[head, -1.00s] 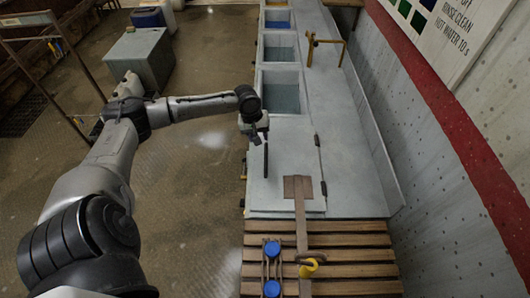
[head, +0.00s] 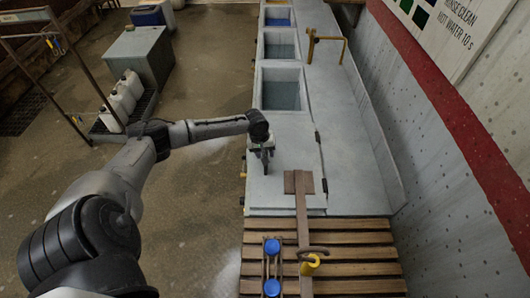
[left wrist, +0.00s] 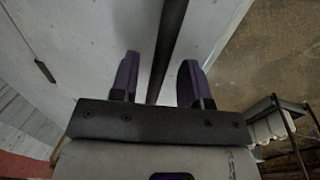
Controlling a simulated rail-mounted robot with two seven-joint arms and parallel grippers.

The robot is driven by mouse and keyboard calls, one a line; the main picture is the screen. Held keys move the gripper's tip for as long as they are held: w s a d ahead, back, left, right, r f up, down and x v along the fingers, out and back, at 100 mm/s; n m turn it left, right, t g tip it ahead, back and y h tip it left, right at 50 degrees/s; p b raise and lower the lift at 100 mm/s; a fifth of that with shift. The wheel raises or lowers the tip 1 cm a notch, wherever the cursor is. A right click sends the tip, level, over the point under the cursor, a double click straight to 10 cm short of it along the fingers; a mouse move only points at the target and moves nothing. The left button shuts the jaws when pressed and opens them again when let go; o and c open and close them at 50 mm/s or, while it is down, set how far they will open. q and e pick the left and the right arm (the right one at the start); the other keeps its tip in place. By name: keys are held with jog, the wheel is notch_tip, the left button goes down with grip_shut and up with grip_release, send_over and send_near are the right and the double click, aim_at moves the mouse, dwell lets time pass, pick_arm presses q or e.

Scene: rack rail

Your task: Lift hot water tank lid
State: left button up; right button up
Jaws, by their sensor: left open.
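The tank lid (head: 296,135) is a flat grey panel, lying shut on the long grey trough, with dark hinges on its right side. My left gripper (head: 263,162) is over the left part of the lid, pointing down. In the left wrist view, the two purple fingers of the left gripper (left wrist: 157,82) are open, one on each side of a dark bar (left wrist: 167,45), which looks like the lid handle. Whether the fingers touch it I cannot tell. In the head view the gripper hides the bar. My right gripper is not in view.
A brown paddle-like tool (head: 301,210) lies with its flat end over the lid's near part. Slatted wood (head: 355,255) carries a yellow piece (head: 310,266) and blue-capped items (head: 272,248). Open basins (head: 281,90) and a brass pipe (head: 327,41) lie beyond; a wall stands right.

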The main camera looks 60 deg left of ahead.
pick_arm(q)
grip_shut()
dwell(0.3)
jog(key=shift+r, duration=0.1)
